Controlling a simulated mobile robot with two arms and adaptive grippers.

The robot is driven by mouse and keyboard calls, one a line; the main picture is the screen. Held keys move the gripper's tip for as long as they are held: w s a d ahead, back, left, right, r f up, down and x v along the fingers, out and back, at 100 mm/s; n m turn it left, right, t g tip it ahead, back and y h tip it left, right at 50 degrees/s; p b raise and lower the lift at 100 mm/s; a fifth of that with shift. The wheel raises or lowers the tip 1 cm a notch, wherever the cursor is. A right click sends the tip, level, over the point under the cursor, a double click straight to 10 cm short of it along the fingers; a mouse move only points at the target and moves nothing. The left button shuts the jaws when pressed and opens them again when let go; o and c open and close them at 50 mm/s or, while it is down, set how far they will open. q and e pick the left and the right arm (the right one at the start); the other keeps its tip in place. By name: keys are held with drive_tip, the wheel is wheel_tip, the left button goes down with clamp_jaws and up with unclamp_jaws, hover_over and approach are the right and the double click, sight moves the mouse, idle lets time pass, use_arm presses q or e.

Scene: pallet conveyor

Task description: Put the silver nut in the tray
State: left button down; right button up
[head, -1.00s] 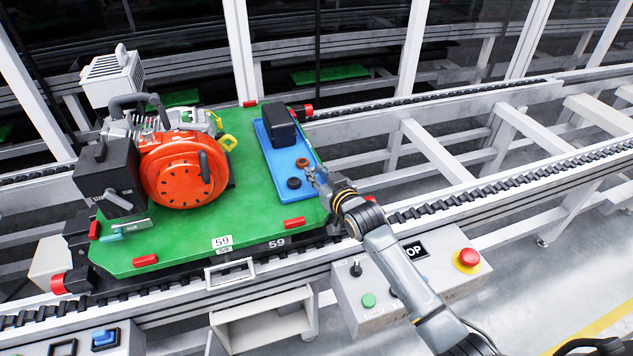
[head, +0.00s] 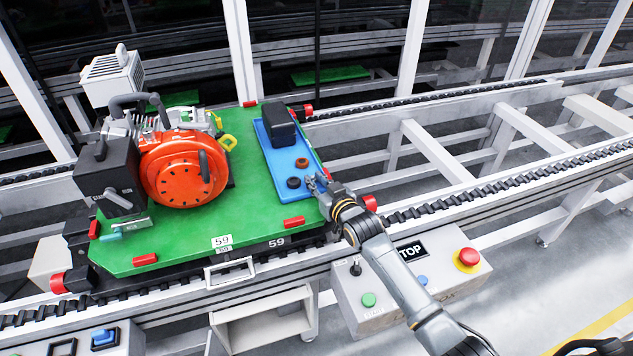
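The blue tray (head: 270,160) lies on the right part of the green pallet board. In it are a black block (head: 278,126), an orange-brown nut (head: 301,163) and a dark nut (head: 293,183). My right gripper (head: 314,181) is low at the tray's right edge, just right of the dark nut. Its fingers are small and grey, and I cannot tell whether they are open or hold something. I cannot make out a silver nut; one could be hidden at the fingers.
An orange engine (head: 183,169) stands on the green pallet (head: 190,238) left of the tray. A control box with a red stop button (head: 467,257) and a green button (head: 368,299) stands below my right arm. Conveyor rails (head: 480,198) run to the right.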

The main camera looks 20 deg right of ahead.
drive_tip(key=shift+s+f, duration=0.25)
drive_tip(key=shift+f, duration=0.65)
drive_tip(key=shift+a+r, duration=0.1)
drive_tip(key=shift+r+g+p, duration=0.3)
drive_tip(key=shift+r+p, duration=0.1)
drive_tip(key=shift+r, duration=0.1)
drive_tip(key=v, duration=1.1)
drive_tip(key=shift+s+r, duration=0.3)
drive_tip(key=shift+r, duration=0.05)
